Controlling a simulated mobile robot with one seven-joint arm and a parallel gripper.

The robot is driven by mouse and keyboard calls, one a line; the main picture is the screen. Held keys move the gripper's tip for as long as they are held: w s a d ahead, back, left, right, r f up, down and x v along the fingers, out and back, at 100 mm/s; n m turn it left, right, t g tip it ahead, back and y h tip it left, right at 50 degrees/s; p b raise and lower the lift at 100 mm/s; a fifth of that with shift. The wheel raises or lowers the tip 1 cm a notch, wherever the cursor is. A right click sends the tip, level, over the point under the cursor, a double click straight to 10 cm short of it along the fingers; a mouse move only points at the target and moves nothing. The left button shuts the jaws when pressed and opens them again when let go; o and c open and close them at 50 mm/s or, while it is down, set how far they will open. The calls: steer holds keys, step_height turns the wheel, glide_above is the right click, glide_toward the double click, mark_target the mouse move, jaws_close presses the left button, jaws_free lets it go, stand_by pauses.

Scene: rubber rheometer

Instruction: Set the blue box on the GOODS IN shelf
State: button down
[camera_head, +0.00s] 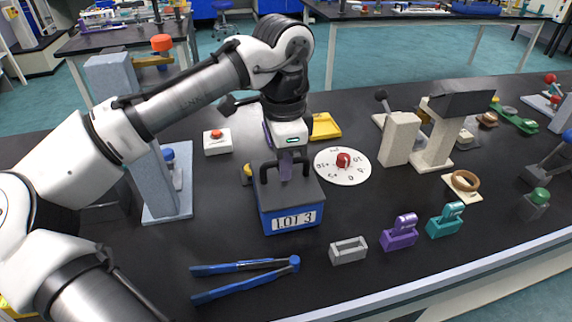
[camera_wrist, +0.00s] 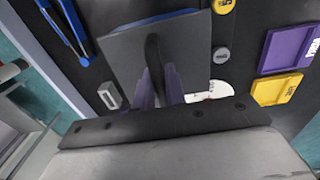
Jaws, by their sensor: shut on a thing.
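The blue box (camera_head: 289,213) has a dark lid, a dark top handle and a white "LOT 3" label on its front. It stands upright near the middle of the black bench in the head view. My gripper (camera_head: 286,166) is above it, shut on its handle. In the wrist view, the purple fingers of my gripper (camera_wrist: 158,90) close around the dark handle, and the box's grey lid (camera_wrist: 125,58) fills the upper middle. I cannot tell whether the box's base touches the bench. No shelf marked GOODS IN can be made out.
Blue tongs (camera_head: 245,273) and a grey block (camera_head: 348,250) lie in front. Purple (camera_head: 400,233) and teal (camera_head: 445,220) holders stand to the right. A white dial (camera_head: 342,166) and yellow tray (camera_head: 326,127) are behind right. A tall grey-blue stand (camera_head: 160,185) rises to the left.

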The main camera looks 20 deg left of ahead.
steer(key=c, duration=1.5)
jaws_free()
steer(key=shift+o, duration=0.2)
